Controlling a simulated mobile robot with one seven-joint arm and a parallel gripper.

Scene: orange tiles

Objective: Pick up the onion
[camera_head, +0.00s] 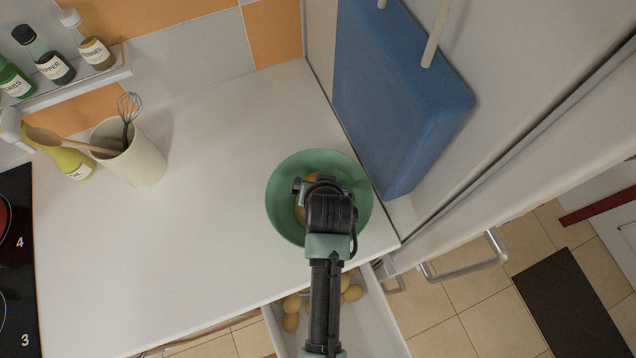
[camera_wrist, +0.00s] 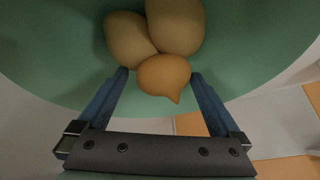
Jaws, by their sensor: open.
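The onion (camera_wrist: 165,76) is orange-brown with a pointed tip and shows in the wrist view. It lies in the green bowl (camera_head: 285,210), against two larger tan potato-like items (camera_wrist: 174,24). My gripper (camera_wrist: 159,78) is open, with its blue fingers on either side of the onion; whether they touch it I cannot tell. In the head view my gripper (camera_head: 312,190) is over the bowl and hides most of what lies in it. A bit of orange-brown shows beside the gripper there.
The bowl stands near the right front corner of the white counter (camera_head: 220,220). Below it an open drawer (camera_head: 375,325) holds several potato-like items. A utensil crock (camera_head: 138,160) stands at the left. The middle counter is clear.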

